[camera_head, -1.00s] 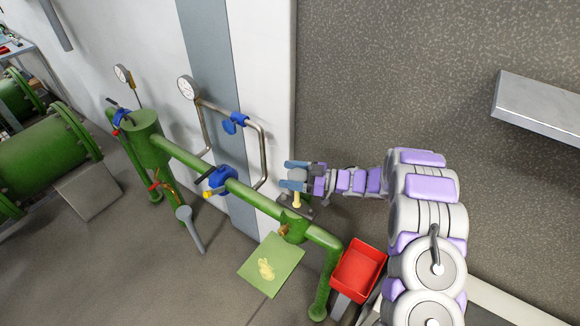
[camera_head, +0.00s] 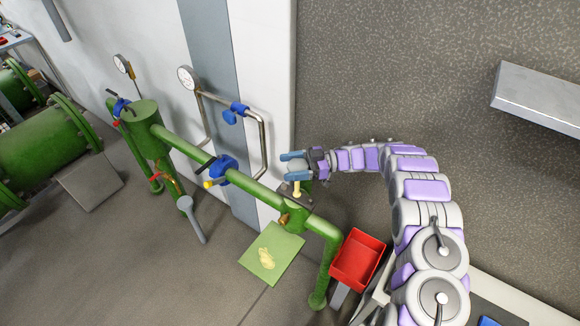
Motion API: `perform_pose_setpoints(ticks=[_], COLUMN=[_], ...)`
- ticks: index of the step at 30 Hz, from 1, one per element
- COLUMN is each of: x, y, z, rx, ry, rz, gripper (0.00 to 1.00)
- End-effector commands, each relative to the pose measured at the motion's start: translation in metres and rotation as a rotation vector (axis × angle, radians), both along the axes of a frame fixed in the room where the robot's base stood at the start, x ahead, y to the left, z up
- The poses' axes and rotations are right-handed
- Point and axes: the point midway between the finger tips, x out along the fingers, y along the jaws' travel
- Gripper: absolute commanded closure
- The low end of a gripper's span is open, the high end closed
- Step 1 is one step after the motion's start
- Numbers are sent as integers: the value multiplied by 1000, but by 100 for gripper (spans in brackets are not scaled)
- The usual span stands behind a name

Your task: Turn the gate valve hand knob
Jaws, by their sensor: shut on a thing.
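The gate valve hand knob (camera_head: 296,166) is a small greyish round piece on top of a yellow stem (camera_head: 297,188). The stem rises from the green pipe (camera_head: 258,195) near its right end. My gripper (camera_head: 287,165) reaches in from the right with its two blue fingers on either side of the knob, shut on it. The fingers hide part of the knob, so its turn angle cannot be told.
A red bin (camera_head: 358,259) stands right of the pipe's end. A green sheet (camera_head: 271,254) with a yellowish mark lies below the pipe. Blue valves and a gauge (camera_head: 187,77) are to the left. A metal ledge (camera_head: 540,104) juts at upper right.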

Motion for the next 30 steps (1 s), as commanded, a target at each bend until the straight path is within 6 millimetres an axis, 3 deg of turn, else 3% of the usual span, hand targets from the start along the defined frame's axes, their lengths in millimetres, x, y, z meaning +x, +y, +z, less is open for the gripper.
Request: perform_pose_setpoints(ticks=[9,10,16,25,30], x=[3,3,2,1,2], y=[-3,-3,-1,1,-1], z=[2,2,2,3,21], rx=[3,3,2,0,0], ry=[-3,-4,-3,-3,-6], rz=[-9,-9,-6,-3,-4], gripper=[58,26,7,7,7])
